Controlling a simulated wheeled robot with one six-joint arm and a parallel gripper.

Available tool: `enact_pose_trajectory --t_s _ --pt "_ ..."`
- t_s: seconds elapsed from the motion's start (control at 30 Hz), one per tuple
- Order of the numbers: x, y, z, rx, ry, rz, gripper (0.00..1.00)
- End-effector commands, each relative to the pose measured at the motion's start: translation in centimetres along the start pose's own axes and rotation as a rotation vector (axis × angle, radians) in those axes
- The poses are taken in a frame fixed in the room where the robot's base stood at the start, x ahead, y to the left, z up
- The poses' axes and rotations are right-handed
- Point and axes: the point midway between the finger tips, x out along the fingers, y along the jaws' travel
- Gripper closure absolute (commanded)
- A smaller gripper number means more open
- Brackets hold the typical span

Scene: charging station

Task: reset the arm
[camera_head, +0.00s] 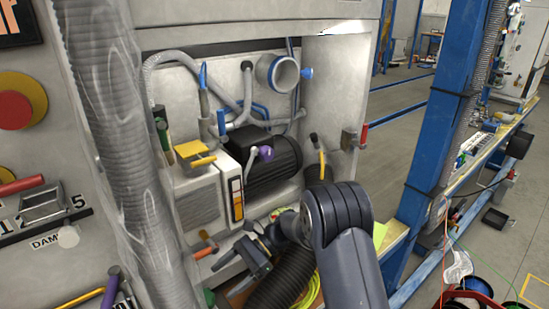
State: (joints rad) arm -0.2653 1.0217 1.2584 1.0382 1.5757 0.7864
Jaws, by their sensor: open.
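My arm (345,215) rises from the bottom of the view, bends at a thick dark joint, and reaches left. My gripper (240,264) points to the left and down in front of the lower part of the open machine cabinet. Its dark fingers look apart, with nothing seen between them. Whether it touches the cabinet cannot be told.
The cabinet holds a black motor (268,168), grey hoses and an orange-handled lever (206,248) close to my gripper. A large wrapped hose (115,130) stands left. A blue post (437,130) and workbench stand right. Open floor (395,125) lies behind.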

Motion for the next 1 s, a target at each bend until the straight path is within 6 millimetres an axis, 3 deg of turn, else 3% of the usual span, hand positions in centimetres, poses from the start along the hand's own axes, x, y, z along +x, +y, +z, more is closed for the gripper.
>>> enact_pose_trajectory --t_s 0.2,0.43,1.0 --pt "4.3 0.1 -0.1 0.000 -0.001 0.003 0.25" --pt "7.0 0.0 -0.1 0.000 0.000 0.000 0.25" --pt "6.7 0.0 0.0 0.003 0.000 -0.009 0.25"
